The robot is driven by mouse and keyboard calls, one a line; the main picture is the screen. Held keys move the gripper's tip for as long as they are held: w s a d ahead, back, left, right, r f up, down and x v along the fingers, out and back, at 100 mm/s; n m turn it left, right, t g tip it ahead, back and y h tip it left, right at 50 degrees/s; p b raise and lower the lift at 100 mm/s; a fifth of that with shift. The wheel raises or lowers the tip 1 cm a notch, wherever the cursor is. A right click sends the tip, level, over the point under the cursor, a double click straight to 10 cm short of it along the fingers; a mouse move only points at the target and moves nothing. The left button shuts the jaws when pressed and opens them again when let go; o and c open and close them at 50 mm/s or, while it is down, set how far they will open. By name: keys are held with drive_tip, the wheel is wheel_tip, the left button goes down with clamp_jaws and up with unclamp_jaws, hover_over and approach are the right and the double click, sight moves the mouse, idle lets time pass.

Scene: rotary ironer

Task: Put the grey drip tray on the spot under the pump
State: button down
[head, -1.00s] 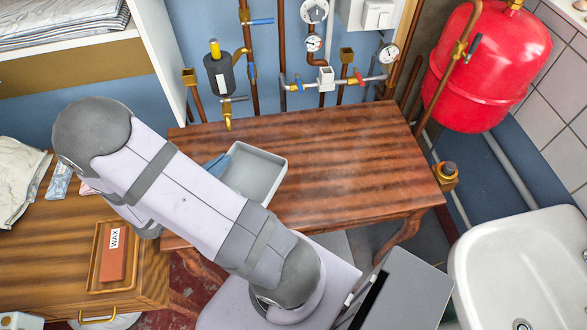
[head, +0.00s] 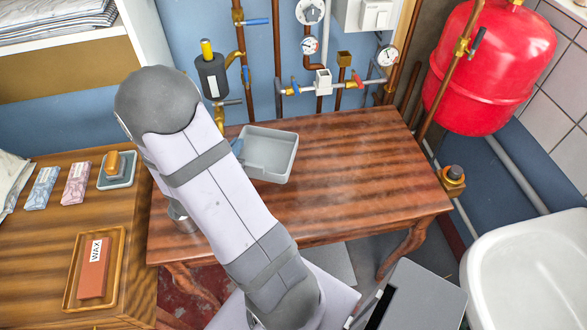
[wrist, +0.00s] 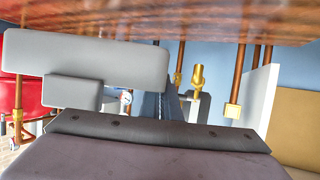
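The grey drip tray (head: 281,176) is a shallow open rectangular box at the back of the wooden table, upright and empty. In the wrist view its light grey side (wrist: 85,58) shows at the upper left. My gripper (head: 237,147) is mostly hidden behind my arm; a blue-grey finger part shows at the tray's left wall, and it appears shut on that wall. The pump (head: 211,78), a dark cylinder with a yellow top, is on the wall left of the tray. The table area below it is largely hidden by my arm. Whether the tray touches the table is unclear.
Copper pipes, gauges and valves (head: 322,82) line the wall behind the table (head: 350,165). The table's right half is clear. A side table at left holds soap bars (head: 76,183) and a wax block (head: 93,272). A red tank (head: 480,65) and white sink (head: 530,270) stand right.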

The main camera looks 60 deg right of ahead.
drive_tip(key=shift+w+a+f, duration=0.1)
drive_tip(key=shift+w+f, duration=0.05)
drive_tip(key=shift+f, duration=0.05)
drive_tip(key=shift+f, duration=4.9)
drive_tip(key=shift+f+b, duration=0.2)
drive_tip(key=shift+b, duration=0.15)
drive_tip(key=c, duration=2)
unclamp_jaws()
drive_tip(key=shift+r, duration=0.15)
drive_tip(key=v, duration=1.2)
drive_tip(key=shift+o, duration=1.2)
